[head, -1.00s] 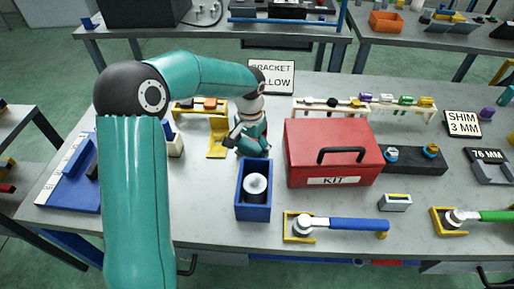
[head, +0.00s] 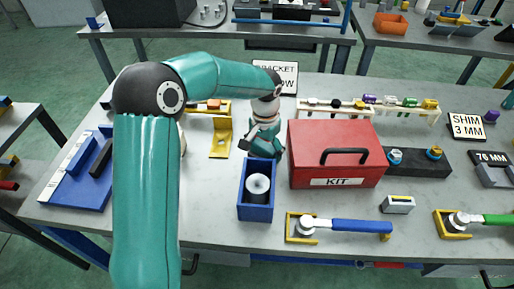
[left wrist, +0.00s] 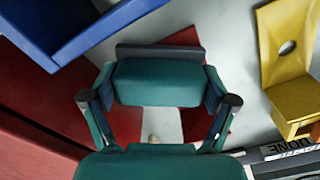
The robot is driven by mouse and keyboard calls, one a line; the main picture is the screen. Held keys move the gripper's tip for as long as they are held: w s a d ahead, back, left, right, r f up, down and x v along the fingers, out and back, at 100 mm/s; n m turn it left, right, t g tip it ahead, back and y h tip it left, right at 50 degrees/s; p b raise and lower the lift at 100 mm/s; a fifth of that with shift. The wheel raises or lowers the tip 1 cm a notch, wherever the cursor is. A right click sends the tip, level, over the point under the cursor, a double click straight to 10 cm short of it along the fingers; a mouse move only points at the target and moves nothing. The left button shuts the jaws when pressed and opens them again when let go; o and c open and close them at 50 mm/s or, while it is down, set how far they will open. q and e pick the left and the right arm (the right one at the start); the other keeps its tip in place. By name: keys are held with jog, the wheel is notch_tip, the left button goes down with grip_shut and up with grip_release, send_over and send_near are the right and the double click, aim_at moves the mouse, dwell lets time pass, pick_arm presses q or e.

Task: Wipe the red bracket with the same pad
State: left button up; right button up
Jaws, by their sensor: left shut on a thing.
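My left gripper (head: 263,150) is low over the table, between the yellow bracket (head: 220,138) and the red kit box, just behind the blue open box. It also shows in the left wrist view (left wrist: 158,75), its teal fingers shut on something. My right gripper is not in view.
The red kit box (head: 335,155) stands close right of the gripper. The blue box (head: 256,207) with a round pale-topped item is in front. A sign (head: 285,78) stands behind. A blue-handled tool (head: 350,226) lies front right. Bare table shows front left.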

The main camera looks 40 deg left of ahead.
pick_arm(q)
jog(key=shift+s+d+f, duration=0.1)
jog(key=shift+f, duration=0.05)
jog(key=shift+r+p, duration=2.2)
jog(key=shift+r, duration=0.9)
jog(key=shift+r+p, duration=1.2)
jog(key=shift+r, duration=0.35)
jog(key=shift+f, duration=0.1)
